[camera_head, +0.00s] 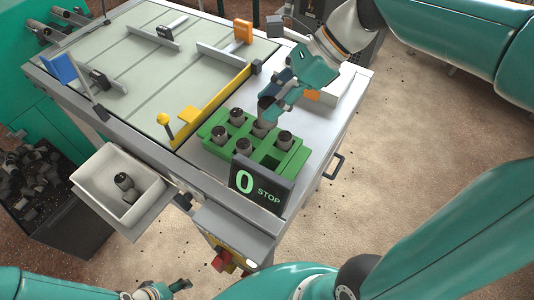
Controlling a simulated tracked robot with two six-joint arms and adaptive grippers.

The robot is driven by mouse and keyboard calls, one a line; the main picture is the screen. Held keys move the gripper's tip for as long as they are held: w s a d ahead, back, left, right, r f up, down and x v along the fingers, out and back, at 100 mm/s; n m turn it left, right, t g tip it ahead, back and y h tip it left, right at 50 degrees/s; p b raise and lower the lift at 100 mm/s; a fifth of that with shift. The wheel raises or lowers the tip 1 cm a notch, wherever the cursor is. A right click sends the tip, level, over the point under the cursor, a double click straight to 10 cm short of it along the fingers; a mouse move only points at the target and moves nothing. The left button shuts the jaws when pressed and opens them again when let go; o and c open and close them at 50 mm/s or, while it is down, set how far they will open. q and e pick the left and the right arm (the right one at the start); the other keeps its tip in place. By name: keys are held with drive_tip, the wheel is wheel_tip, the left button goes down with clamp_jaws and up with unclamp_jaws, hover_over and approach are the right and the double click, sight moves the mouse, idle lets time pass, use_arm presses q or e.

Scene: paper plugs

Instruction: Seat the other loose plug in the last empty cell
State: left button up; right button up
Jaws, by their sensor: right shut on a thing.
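A green rack (212,122) with two rows of cells stands on the worktop. Grey-brown plugs sit in several cells, such as the back-left plug (237,117) and the right plug (284,140). The front-right cell (269,163) looks empty. My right gripper (268,104) reaches in from the upper right, shut on a dark-topped plug (262,127) at the middle of the back row; its seating depth is unclear. One loose plug (124,182) lies in the white bin at left. My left gripper (160,290) shows partly at the bottom edge; its fingers are unclear.
A "0 STOP" display (262,187) stands just in front of the rack. A yellow rail (213,105) runs behind it, beside the pale conveyor with blue and orange paddles. The white bin (92,172) hangs off the table's left front. An orange-marked box (325,97) stands behind the rack.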

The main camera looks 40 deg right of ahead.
drive_tip(key=f, duration=0.6)
drive_tip(key=f+b, duration=0.1)
drive_tip(key=f, duration=1)
drive_tip(key=shift+s+d+f+b, duration=0.15)
drive_tip(key=shift+s+f+b, duration=0.1)
drive_tip(key=shift+f+b, duration=0.1)
drive_tip(key=o, duration=1.1)
drive_tip(key=shift+r, duration=0.1)
drive_tip(key=v, duration=1.2)
